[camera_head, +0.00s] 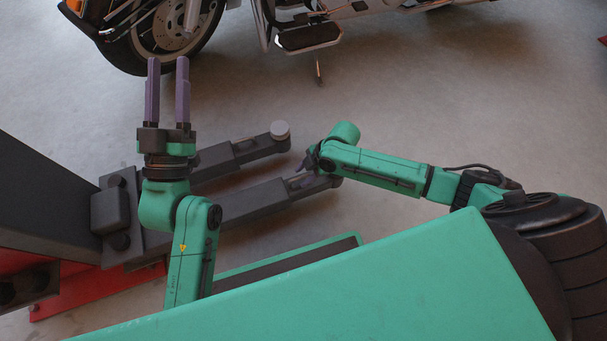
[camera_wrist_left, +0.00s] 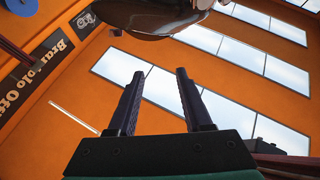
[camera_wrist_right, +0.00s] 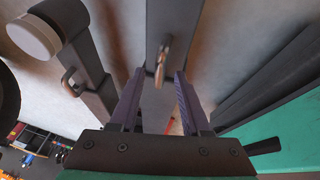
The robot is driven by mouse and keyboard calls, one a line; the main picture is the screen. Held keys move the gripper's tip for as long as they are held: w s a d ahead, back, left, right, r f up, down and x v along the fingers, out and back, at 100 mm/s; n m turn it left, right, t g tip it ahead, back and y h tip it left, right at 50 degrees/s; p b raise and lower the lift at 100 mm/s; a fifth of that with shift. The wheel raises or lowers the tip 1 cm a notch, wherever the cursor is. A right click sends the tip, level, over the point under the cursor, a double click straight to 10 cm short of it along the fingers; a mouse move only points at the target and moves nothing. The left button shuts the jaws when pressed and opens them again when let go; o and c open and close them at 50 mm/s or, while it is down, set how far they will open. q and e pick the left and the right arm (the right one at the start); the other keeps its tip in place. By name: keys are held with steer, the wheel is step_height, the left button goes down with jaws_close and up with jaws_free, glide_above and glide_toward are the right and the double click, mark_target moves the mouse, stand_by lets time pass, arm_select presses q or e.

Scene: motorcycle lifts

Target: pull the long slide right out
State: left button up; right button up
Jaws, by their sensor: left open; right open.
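Two dark grey lift arms reach right from the post's base in the head view. The nearer arm (camera_head: 250,202) has a slide (camera_head: 322,183) at its right end, partly hidden by my right gripper (camera_head: 303,168). In the right wrist view a bar (camera_wrist_right: 172,25) with a small brass-coloured loop handle (camera_wrist_right: 161,62) shows ahead of my open right fingers. The handle lies between the fingertips in that picture; I cannot tell whether they touch. The farther arm's slide (camera_head: 262,143) ends in a round pale pad (camera_head: 280,130). My left gripper (camera_head: 168,62) is open, empty and raised, fingers pointing up.
A dark post (camera_head: 40,205) on a red base (camera_head: 95,292) stands at the left. A motorcycle (camera_head: 165,30) is at the back, its front wheel behind my left gripper. The grey floor (camera_head: 430,110) right of the arms is clear.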

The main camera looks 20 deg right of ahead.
steer(key=shift+f, duration=0.1)
jaws_close()
stand_by(1.5)
